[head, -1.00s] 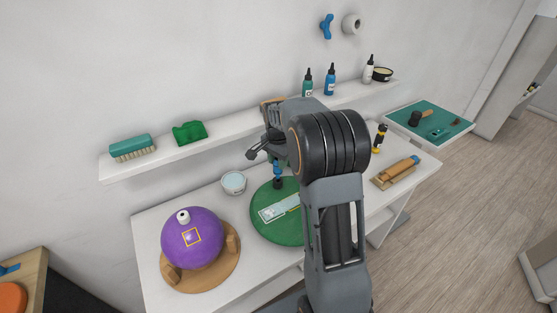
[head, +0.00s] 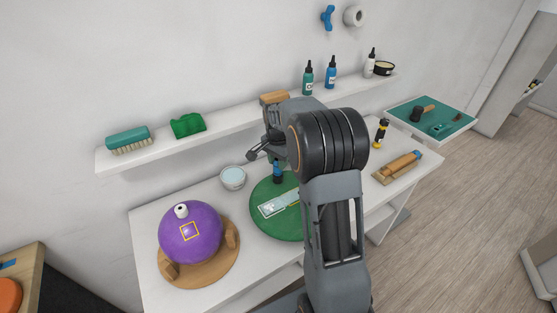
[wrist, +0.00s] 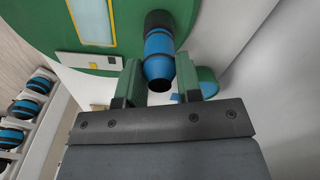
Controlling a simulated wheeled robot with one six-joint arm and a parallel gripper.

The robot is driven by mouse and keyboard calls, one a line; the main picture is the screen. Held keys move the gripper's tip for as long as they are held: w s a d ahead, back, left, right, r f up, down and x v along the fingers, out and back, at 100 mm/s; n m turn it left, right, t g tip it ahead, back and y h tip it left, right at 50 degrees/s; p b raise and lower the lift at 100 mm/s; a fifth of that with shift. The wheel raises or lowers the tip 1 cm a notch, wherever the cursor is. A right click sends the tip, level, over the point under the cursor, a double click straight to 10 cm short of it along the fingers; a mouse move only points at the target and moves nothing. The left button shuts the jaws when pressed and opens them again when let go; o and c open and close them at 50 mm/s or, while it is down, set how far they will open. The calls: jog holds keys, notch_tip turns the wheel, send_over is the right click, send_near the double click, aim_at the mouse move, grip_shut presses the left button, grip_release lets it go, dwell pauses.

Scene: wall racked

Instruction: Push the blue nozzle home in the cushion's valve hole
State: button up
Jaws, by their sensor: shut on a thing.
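The blue nozzle (wrist: 160,58) has a blue body and black ends in the wrist view. It sits between the green finger pads of my gripper (wrist: 158,82), which is shut on it. In the head view the nozzle (head: 277,173) shows just below my gripper, over the green round mat (head: 262,228). I cannot tell whether it touches the mat. The purple rounded cushion (head: 178,247) stands far to the left, apart from my gripper. A white fitting (head: 181,211) with a dark hole is on its top. A yellow square outline marks its front.
The cushion rests in a wooden cradle (head: 222,268). A small bowl (head: 233,178) stands left of the mat. A wall shelf (head: 222,129) behind holds a brush (head: 128,138), a green block (head: 188,125) and bottles (head: 331,75). A yellow-black bottle (head: 381,134) stands right.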

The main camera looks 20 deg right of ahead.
jog(key=shift+f, duration=0.4)
jog(key=o, duration=1)
notch_tip(320, 180, up, 14)
jog(key=b, duration=0.1)
jog(key=shift+s+a, duration=0.15)
jog(key=shift+a, duration=0.05)
jog(key=shift+f, duration=0.1)
